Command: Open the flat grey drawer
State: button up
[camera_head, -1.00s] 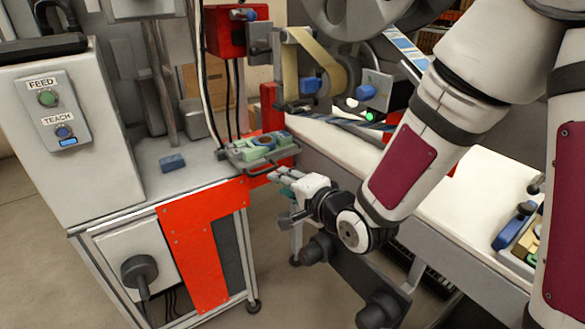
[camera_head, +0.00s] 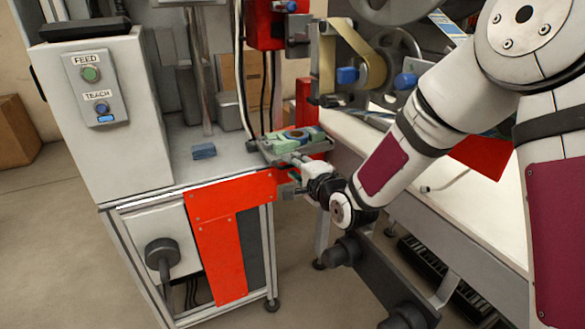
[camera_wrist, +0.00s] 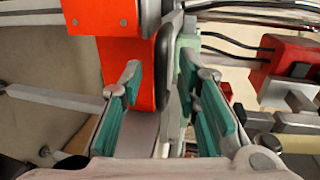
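The flat grey drawer (camera_head: 262,153) appears to be the thin grey slab at the right end of the machine's bench, with a green and blue fixture (camera_head: 299,138) on top. My gripper (camera_head: 288,175) is just in front of and below it. In the wrist view my gripper (camera_wrist: 160,66) is open, its two teal-padded fingers apart. A dark rounded strip (camera_wrist: 164,70), perhaps the drawer's handle, shows between the fingertips beside a pale green part (camera_wrist: 187,42). I cannot tell whether the fingers touch anything. The drawer's front edge is partly hidden by my gripper.
An orange-red panel (camera_head: 235,205) covers the bench front close to my gripper. A white control box (camera_head: 100,120) stands left. A white table (camera_head: 440,195) and tape reels (camera_head: 395,55) are on the right.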

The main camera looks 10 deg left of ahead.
jog(key=shift+x, duration=0.85)
jog(key=shift+c, duration=0.4)
grip_shut()
jog(key=s+a+b, duration=0.3)
jog(key=s+a, duration=0.3)
jog(key=a, duration=0.2)
jog(key=s+a+b, duration=0.3)
jog(key=s+a, duration=0.3)
jog(key=a, duration=0.3)
jog(key=shift+a, duration=0.25)
